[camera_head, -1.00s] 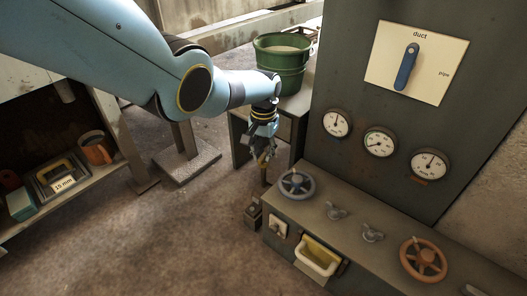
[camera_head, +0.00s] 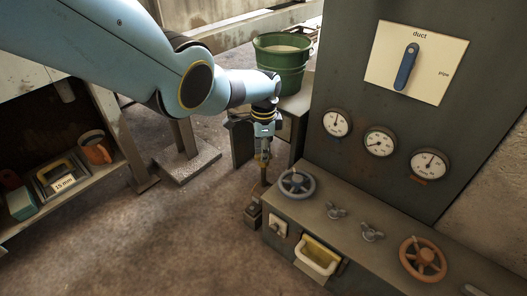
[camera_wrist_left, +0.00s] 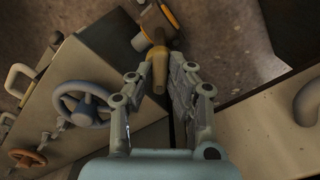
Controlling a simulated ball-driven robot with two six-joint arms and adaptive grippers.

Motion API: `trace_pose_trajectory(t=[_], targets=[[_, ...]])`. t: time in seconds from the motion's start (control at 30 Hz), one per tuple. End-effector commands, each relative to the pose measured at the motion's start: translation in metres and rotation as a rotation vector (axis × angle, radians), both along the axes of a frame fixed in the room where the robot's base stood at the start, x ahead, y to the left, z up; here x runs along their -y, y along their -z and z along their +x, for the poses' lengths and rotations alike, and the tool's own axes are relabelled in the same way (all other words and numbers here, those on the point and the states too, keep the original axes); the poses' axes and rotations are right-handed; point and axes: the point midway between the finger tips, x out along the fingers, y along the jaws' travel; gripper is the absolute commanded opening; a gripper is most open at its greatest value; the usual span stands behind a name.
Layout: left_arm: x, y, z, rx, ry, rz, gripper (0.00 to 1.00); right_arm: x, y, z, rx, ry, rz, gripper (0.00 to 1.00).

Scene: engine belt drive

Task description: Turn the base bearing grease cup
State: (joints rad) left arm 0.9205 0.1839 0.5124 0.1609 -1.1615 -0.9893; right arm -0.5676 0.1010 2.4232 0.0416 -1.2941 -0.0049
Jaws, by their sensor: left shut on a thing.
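My left gripper (camera_head: 264,168) points down in front of the grey console's near left corner. In the wrist view, the fingers of the left gripper (camera_wrist_left: 155,72) stand on both sides of a brass-brown upright piece (camera_wrist_left: 158,72), which looks like the grease cup, and are shut on it. In the head view the brown piece (camera_head: 264,180) shows just below the fingertips. Below it is a small dark block (camera_head: 252,216) beside the console, also seen in the wrist view (camera_wrist_left: 157,22). The cup's lower end is partly hidden. My right gripper is in neither view.
The console (camera_head: 350,225) carries a grey handwheel (camera_head: 297,183) close to the gripper, wing-shaped knobs and an orange handwheel (camera_head: 423,258). A green bucket (camera_head: 283,68) stands behind. The floor at left is open.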

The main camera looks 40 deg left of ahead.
Motion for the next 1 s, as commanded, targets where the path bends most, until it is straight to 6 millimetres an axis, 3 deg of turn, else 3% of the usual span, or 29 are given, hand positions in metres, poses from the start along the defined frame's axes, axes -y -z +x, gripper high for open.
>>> trace_pose_trajectory(t=[0.6, 1.0], targets=[[0.0001, 0.0001, 0.0004, 0.001, 0.566, 0.0, 0.0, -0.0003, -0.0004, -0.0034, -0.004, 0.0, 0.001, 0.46], [0.0001, 0.0, 0.0004, 0.002, 0.794, 0.0, 0.0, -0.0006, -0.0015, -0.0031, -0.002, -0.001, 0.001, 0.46]])
